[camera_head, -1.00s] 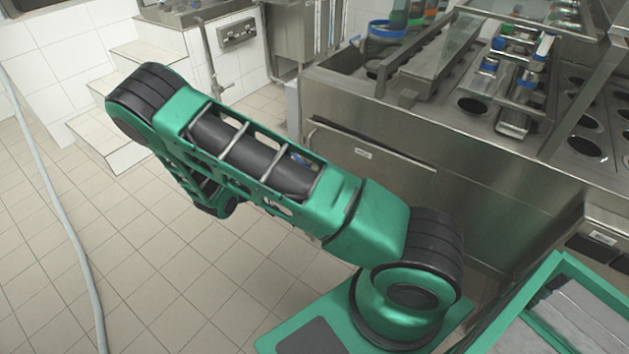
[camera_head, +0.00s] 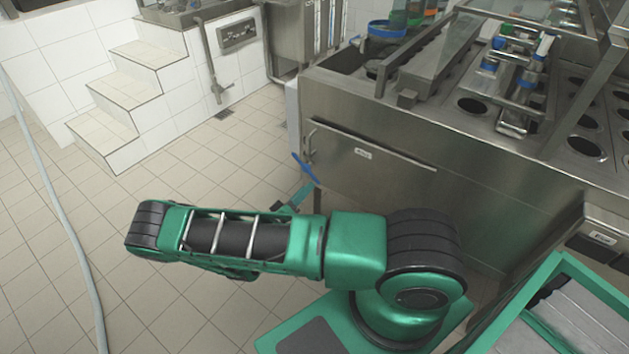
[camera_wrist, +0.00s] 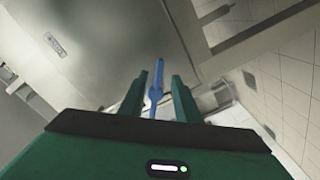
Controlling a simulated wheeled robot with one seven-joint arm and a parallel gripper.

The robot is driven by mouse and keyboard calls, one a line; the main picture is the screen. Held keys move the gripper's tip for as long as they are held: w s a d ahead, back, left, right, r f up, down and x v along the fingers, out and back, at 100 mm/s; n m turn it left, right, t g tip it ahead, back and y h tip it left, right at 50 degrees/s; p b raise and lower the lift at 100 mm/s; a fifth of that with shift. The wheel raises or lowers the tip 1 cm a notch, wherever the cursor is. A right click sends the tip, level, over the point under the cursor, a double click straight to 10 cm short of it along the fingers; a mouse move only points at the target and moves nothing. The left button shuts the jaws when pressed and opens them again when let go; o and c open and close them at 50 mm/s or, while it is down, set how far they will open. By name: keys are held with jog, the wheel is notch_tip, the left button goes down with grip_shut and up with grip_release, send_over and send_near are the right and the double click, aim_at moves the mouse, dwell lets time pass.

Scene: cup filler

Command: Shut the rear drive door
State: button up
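The rear drive door appears to be the steel panel (camera_head: 375,178) with a small label on the front of the machine. It also shows in the wrist view (camera_wrist: 120,35). My arm partly hides the gripper in the head view.
The steel machine (camera_head: 480,170) fills the right side, with cup holes on top. White tiled steps (camera_head: 125,95) stand at the back left. A pale hose (camera_head: 55,200) lies along the left. The tiled floor (camera_head: 200,180) between is free.

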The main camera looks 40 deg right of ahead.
aim_at(315, 181)
jog(key=x, duration=0.7)
